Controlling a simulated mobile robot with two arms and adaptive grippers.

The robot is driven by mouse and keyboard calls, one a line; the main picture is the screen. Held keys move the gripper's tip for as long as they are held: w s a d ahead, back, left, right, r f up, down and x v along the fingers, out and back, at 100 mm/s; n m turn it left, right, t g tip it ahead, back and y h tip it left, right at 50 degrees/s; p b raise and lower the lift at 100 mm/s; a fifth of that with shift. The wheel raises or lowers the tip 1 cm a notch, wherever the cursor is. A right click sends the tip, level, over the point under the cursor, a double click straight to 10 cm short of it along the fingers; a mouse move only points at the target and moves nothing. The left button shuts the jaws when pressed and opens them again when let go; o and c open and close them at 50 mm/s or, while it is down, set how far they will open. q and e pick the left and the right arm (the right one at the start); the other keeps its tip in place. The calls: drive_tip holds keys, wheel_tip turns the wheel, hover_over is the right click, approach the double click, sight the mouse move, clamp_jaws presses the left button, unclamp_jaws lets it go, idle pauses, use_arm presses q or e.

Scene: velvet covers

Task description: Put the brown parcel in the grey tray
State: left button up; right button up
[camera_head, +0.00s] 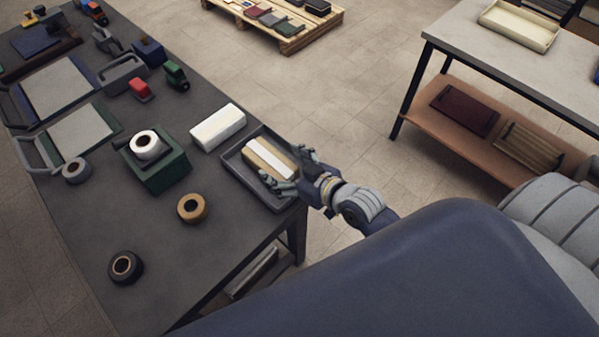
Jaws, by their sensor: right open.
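The brown parcel (258,159) is a tan block with a white strip along its top. It lies inside the grey tray (235,172), a dark grey shallow tray at the right edge of the dark table. My right gripper (291,170) is open at the parcel's near right end, with its fingers over the tray's right side. Whether a finger touches the parcel I cannot tell. The fingers hide part of the parcel's end and of the tray rim. My left gripper is not in view.
On the dark table (100,218), a white block (217,128) lies beside the tray. A green box (155,168) with a white roll (147,145), a tan roll (192,207) and a black roll (125,267) stand to the left. The table's front is mostly clear.

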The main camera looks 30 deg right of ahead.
drive_tip(key=v, duration=0.6)
drive_tip(key=shift+s+r, duration=0.2)
drive_tip(key=shift+s, duration=0.05)
drive_tip(key=shift+f, duration=0.1)
drive_tip(key=shift+s+a+f+g, duration=0.1)
drive_tip(key=shift+s+f+g, duration=0.1)
drive_tip(key=shift+f+g, duration=0.1)
drive_tip(key=s+d+f+m+g+h, duration=0.1)
drive_tip(key=s+f+g+h, duration=0.2)
drive_tip(key=s, duration=0.4)
drive_tip(key=s+d+f+m+g+h, duration=0.1)
drive_tip(key=s+f+g, duration=0.2)
drive_tip(key=s+g, duration=0.25)
wheel_tip(320, 180, down, 25)
drive_tip(key=s+g, duration=0.2)
drive_tip(key=s+d+f, duration=0.3)
drive_tip(key=s+f, duration=1.4)
drive_tip(key=shift+s+g+h, duration=0.3)
drive_tip(key=shift+s+g, duration=0.05)
